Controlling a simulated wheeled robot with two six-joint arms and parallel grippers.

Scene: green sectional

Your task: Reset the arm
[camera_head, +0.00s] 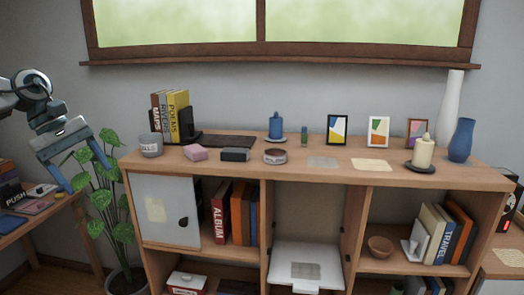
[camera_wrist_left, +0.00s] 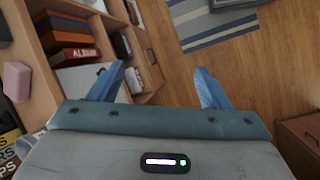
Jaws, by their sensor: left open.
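My left gripper (camera_head: 86,180) comes in from the left in the head view, raised in front of the wall and a green plant. Its two fingers are spread apart with nothing between them. In the left wrist view the left gripper (camera_wrist_left: 160,88) also shows open, its blue fingers apart over the wooden floor and the shelf's edge. It is apart from the wooden shelf unit (camera_head: 230,176). My right gripper is not in either view.
A potted plant (camera_head: 106,195) stands left of the unit. A side table (camera_head: 38,224) is at far left.

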